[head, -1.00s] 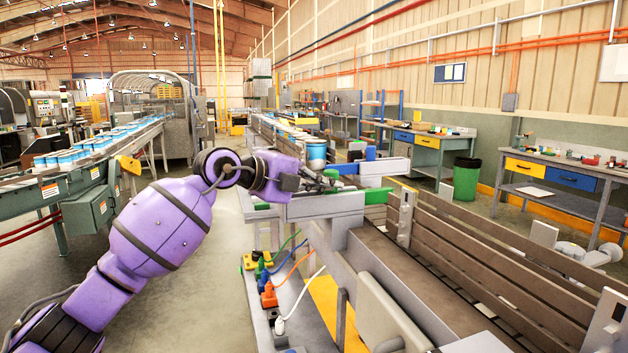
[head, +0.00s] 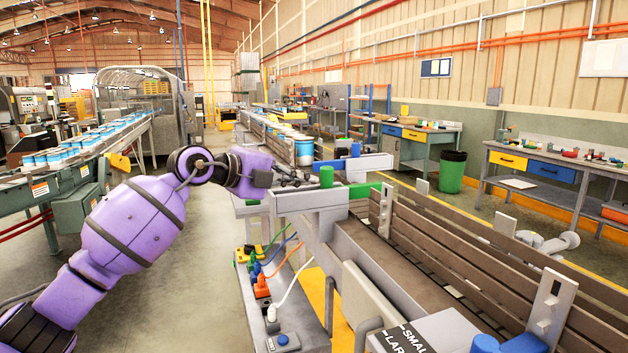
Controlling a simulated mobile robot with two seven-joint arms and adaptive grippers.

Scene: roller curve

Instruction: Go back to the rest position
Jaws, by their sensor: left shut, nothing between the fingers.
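My purple left arm comes in from the left. Its dark left gripper (head: 292,182) is small and shut with nothing in it. It is seen over the near end of the conveyor frame, just left of a green cylinder (head: 326,177). I cannot tell if it touches the frame. A blue-and-white can (head: 304,152) stands on the line behind it. My right gripper is not in view.
The conveyor with brown slatted side walls (head: 470,240) fills the right foreground. Coloured plugs and cables, including an orange plug (head: 261,288), sit on its side ledge. A green bin (head: 452,172) and workbenches stand at right. The floor between the lines is open.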

